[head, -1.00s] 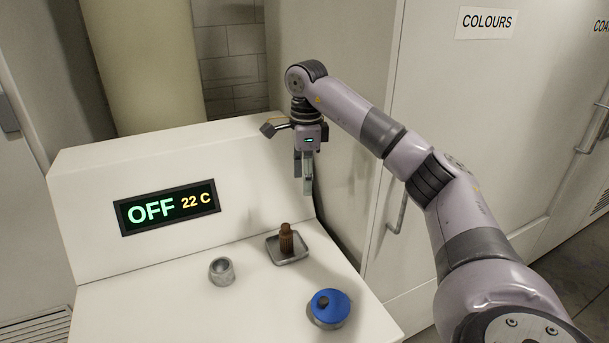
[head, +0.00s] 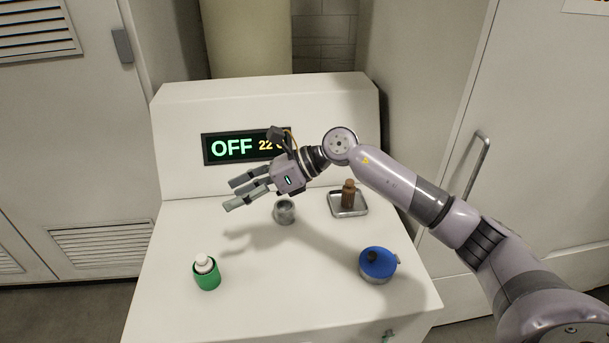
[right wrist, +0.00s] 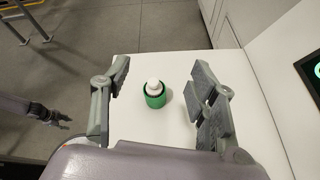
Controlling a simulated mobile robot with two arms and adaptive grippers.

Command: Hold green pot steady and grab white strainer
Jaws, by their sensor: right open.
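The green pot (head: 208,280) stands upright on the white worktop at the front left. The white strainer (head: 203,263) sits in its top, its lower part hidden by the rim. In the right wrist view the pot (right wrist: 155,101) and strainer (right wrist: 154,85) show between my open fingers, some way beyond them. My right gripper (head: 236,192) is open and empty, above and behind the pot, its fingers pointing left. My left gripper (right wrist: 55,117) shows small and dark at the left of the right wrist view, away from the pot; its jaws are unclear.
A grey metal cup (head: 285,213) stands just behind and right of the pot. A metal tray (head: 348,208) holds a brown bottle (head: 348,192). A blue-lidded round container (head: 377,263) stands at the front right. The worktop around the pot is clear.

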